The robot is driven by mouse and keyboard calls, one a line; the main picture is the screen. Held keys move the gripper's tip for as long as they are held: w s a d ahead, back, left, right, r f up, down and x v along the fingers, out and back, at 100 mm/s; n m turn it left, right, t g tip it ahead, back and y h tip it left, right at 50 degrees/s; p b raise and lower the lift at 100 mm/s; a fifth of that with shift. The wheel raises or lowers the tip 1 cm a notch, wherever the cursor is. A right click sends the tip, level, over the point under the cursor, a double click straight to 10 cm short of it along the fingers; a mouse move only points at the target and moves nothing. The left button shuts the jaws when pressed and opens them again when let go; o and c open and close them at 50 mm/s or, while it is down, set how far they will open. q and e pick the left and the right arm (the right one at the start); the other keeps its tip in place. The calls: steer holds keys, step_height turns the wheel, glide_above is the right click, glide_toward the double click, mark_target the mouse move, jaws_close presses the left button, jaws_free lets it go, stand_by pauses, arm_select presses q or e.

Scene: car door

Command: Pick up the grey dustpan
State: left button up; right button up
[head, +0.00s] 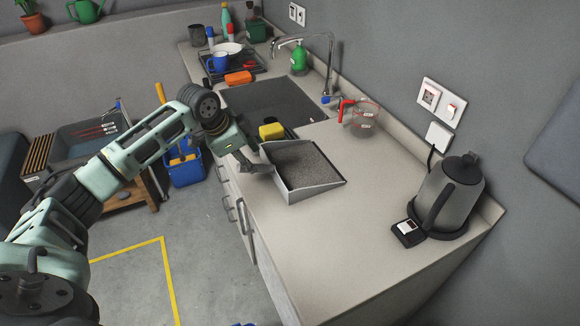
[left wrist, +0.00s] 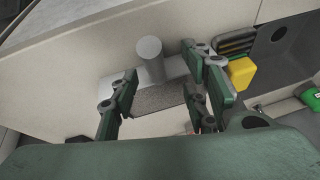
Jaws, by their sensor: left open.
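The grey dustpan (head: 315,186) lies on the counter beside the sink, its speckled dark pan facing up. In the left wrist view the dustpan (left wrist: 155,97) shows between my fingers, with its round grey handle (left wrist: 150,60) pointing away from the pan. My left gripper (head: 260,165) is at the dustpan's left side, near the counter's front edge. In the left wrist view my left gripper (left wrist: 160,78) is open, one finger on each side of the dustpan, with nothing clamped. In the head view the handle is mostly hidden by the gripper. My right gripper is not seen.
A yellow sponge (head: 271,131) is close behind the gripper at the sink (head: 250,98). A red-handled measuring jug (head: 366,120) and a kettle (head: 448,195) stand to the right. The counter (head: 340,235) in front of the dustpan is clear. A blue bucket (head: 184,168) stands on the floor.

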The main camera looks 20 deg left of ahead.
arm_select(q)
steer(key=shift+d+f+p, duration=0.15)
steer(key=shift+f+p, duration=0.5)
steer(key=shift+f, duration=0.3)
steer(key=shift+p+x, duration=0.3)
steer(key=shift+x, duration=0.95)
steer(key=shift+w+d+f, duration=0.1)
steer(key=shift+f, duration=0.4)
steer(key=c, duration=0.6)
jaws_close()
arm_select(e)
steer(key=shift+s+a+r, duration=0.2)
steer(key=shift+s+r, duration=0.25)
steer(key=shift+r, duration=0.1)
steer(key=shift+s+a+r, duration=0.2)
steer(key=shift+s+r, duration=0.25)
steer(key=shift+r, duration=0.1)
